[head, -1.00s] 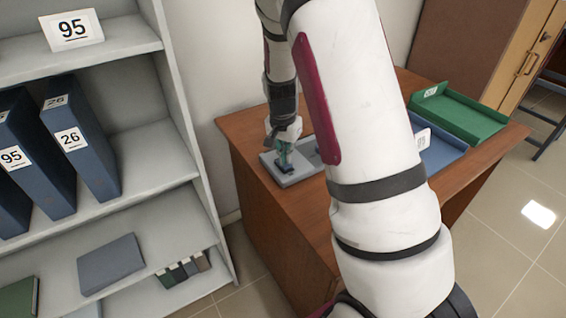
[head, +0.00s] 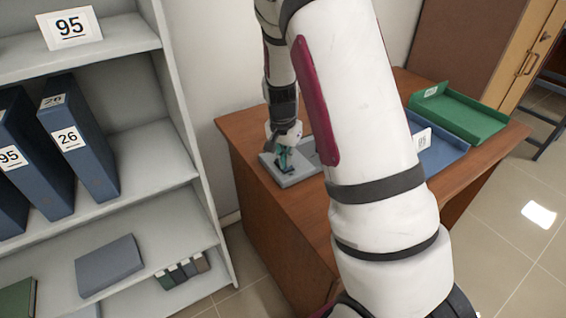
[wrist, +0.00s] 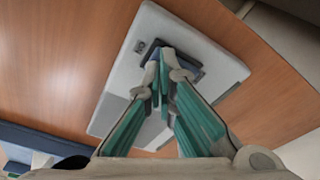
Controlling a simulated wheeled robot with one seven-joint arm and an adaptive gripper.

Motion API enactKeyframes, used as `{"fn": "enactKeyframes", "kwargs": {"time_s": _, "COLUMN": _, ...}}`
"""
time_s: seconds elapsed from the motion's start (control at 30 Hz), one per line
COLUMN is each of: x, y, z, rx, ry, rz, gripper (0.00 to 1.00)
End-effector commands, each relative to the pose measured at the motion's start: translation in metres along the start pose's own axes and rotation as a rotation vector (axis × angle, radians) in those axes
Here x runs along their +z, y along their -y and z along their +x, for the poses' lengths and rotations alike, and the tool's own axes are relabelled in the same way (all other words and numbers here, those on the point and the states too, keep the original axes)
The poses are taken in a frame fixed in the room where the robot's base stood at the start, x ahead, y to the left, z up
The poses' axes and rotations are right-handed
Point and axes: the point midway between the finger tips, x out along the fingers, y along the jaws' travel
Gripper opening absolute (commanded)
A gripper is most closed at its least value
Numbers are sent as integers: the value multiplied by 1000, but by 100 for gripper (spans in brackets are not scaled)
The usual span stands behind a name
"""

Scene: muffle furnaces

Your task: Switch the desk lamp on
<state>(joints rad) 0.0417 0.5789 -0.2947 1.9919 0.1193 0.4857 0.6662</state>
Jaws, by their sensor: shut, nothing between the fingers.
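A flat light-grey device (head: 292,176) lies on the brown desk in the head view; it looks like the desk lamp's base or switch box. The wrist view shows it as a pale plate (wrist: 215,65) with a dark square frame (wrist: 190,64) around a blue part. My gripper (head: 284,160) is shut and empty, pointing down, with its fingertips at that dark frame. In the wrist view the closed fingertips (wrist: 163,68) cover much of the frame; whether they touch it I cannot tell. No lamp head or light shows; my arm hides part of the desk.
The desk (head: 240,141) also bears a blue tray (head: 440,152) and a green tray (head: 465,112) to the right. A grey shelf (head: 150,190) with blue binders (head: 80,145) stands left of the desk. Free desk surface lies left and front of the device.

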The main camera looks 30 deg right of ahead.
Motion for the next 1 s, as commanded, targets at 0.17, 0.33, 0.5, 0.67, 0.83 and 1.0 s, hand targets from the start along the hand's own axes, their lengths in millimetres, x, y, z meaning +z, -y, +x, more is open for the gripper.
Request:
{"fn": "enactKeyframes", "kwargs": {"time_s": 0.17, "x": -1, "y": 0, "z": -4, "rx": -1, "ry": -1, "rz": 0, "gripper": 0}}
{"fn": "enactKeyframes", "kwargs": {"time_s": 0.33, "x": -3, "y": 0, "z": -17, "rx": -1, "ry": -1, "rz": 0, "gripper": 0}}
{"fn": "enactKeyframes", "kwargs": {"time_s": 0.5, "x": -4, "y": -1, "z": -29, "rx": -1, "ry": -1, "rz": 0, "gripper": 0}}
{"fn": "enactKeyframes", "kwargs": {"time_s": 0.67, "x": -6, "y": 0, "z": -40, "rx": -1, "ry": -1, "rz": 0, "gripper": 0}}
{"fn": "enactKeyframes", "kwargs": {"time_s": 0.83, "x": -8, "y": 0, "z": -52, "rx": -1, "ry": -1, "rz": -1, "gripper": 0}}
{"fn": "enactKeyframes", "kwargs": {"time_s": 1.0, "x": -10, "y": 0, "z": -64, "rx": -1, "ry": -1, "rz": -1, "gripper": 0}}
